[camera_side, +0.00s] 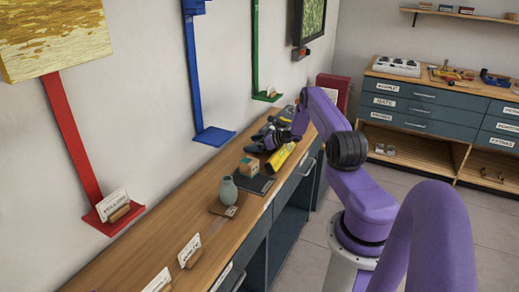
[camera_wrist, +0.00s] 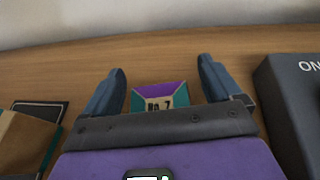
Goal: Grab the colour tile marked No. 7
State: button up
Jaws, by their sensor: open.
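The colour tile marked No. 7 (camera_wrist: 160,96) shows in the wrist view as a small piece with purple and teal areas and a tan label, partly legible. It sits on the wooden bench top between my two fingers. My gripper (camera_wrist: 161,68) is open, with one dark finger on each side of the tile and a visible gap to each. The near part of the tile is hidden behind my gripper body. In the side view my gripper (camera_side: 272,138) is low over the far part of the bench, and I cannot make out the tile there.
A dark block lettered "ON" (camera_wrist: 293,100) stands close on the right in the wrist view. A tan and teal box (camera_wrist: 25,143) is at the left. On the bench (camera_side: 150,241) are a yellow item (camera_side: 281,158), a small box (camera_side: 249,167) and a grey-green vase (camera_side: 228,190).

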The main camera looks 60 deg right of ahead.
jog(key=shift+s+a+f, duration=0.2)
jog(key=shift+s+f, duration=0.05)
jog(key=shift+f, duration=0.2)
jog(key=c, duration=1.1)
jog(key=shift+r, duration=0.1)
